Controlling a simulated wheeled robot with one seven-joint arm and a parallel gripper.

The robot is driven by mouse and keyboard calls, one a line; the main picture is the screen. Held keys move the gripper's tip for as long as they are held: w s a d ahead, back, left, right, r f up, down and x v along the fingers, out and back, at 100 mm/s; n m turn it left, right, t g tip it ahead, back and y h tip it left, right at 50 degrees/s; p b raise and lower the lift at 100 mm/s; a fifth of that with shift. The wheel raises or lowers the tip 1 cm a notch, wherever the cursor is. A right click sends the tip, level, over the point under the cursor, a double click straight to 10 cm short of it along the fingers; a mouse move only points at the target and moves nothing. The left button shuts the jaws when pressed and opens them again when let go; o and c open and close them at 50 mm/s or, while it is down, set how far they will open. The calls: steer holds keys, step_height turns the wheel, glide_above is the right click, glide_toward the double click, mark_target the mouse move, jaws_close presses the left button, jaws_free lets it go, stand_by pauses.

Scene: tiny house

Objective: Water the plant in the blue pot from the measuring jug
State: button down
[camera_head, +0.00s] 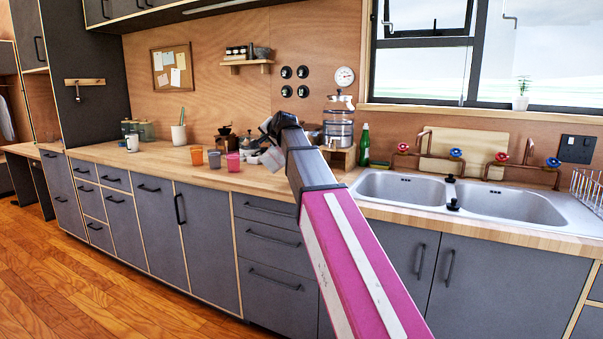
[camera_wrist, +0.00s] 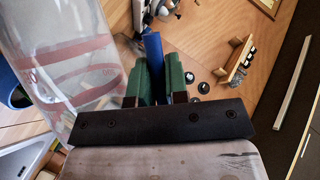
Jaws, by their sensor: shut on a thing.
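My gripper (camera_wrist: 154,75) has its green fingers closed on the blue handle (camera_wrist: 152,48) of a clear measuring jug (camera_wrist: 75,55). The jug has red markings and fills the left of the wrist view; I cannot tell how much water is in it. In the head view my arm reaches over the counter, and its end hides most of the gripper and jug. A dark blue rounded thing (camera_wrist: 8,88) shows at the left edge of the wrist view; I cannot tell whether it is the blue pot. No plant in a blue pot shows clearly in the head view.
The counter (camera_head: 105,154) holds an orange cup (camera_head: 197,156), a pink cup (camera_head: 233,163), a glass dispenser (camera_head: 338,125) and a green bottle (camera_head: 364,145). A double sink (camera_head: 400,187) with copper taps lies right. A small plant (camera_head: 521,92) in a pale pot stands on the sill.

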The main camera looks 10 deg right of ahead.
steer(key=shift+d+r+m, duration=0.3)
steer(key=shift+d+r, duration=0.05)
steer(key=shift+r, duration=0.25)
stand_by(0.9)
steer(key=a+f+n, duration=0.1)
steer(key=a+f+h, duration=0.1)
steer(key=f, duration=0.1)
steer(key=a+f+n, duration=0.1)
steer(key=f, duration=0.1)
steer(key=shift+s+a+f+n+h, duration=0.15)
steer(key=shift+s+n+h, duration=0.05)
steer(key=shift+n+h, duration=0.1)
steer(key=s+a+f+n+t+h, duration=0.1)
steer(key=a+f+n+h, duration=0.2)
steer(key=a+f, duration=0.3)
steer(key=shift+f+n+h, duration=0.4)
steer(key=shift+f+n, duration=0.1)
steer(key=shift+n, duration=0.3)
stand_by(0.5)
